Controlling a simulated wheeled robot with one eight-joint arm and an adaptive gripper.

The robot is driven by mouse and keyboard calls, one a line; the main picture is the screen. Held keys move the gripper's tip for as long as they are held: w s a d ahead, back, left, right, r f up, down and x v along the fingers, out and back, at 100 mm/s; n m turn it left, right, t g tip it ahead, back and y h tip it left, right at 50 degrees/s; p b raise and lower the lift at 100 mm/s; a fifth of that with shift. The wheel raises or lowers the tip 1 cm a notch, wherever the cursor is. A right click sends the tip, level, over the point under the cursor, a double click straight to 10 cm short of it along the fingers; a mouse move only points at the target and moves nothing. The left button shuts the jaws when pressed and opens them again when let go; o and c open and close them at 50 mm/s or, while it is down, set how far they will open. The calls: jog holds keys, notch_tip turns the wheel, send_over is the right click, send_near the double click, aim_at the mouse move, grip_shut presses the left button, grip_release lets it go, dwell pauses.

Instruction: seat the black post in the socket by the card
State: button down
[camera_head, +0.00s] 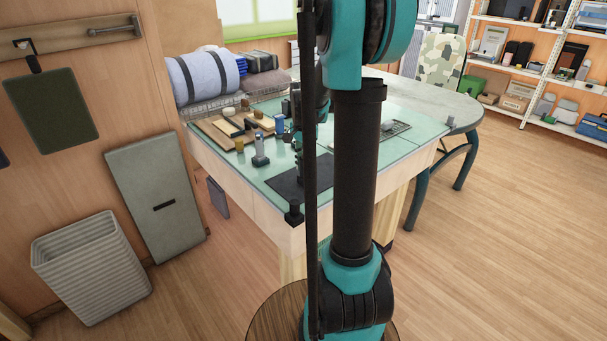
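My gripper (298,160) hangs over the near part of the glass-topped table (256,186), partly behind my own arm. Its fingers are too small and dark to show whether they are open, shut or holding anything. I cannot pick out the black post for certain; dark parts near my gripper blend together. A small upright piece with a pale top and dark base (260,150) stands left of my gripper. A dark flat mat (284,190) lies below my gripper. I cannot identify the socket or the card; my arm hides part of the table.
A wooden tray (215,134) with several small blocks lies at the table's left. A grey flat item (394,129) lies right of my arm. A rolled blanket (204,75) and wire basket stand behind. A black fitting (294,215) sits at the near corner. A ribbed bin (92,268) stands on the floor.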

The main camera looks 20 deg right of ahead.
aim_at(304, 154)
jog(key=shift+r, duration=0.6)
jog(key=shift+r, duration=2.45)
jog(key=shift+s, duration=0.1)
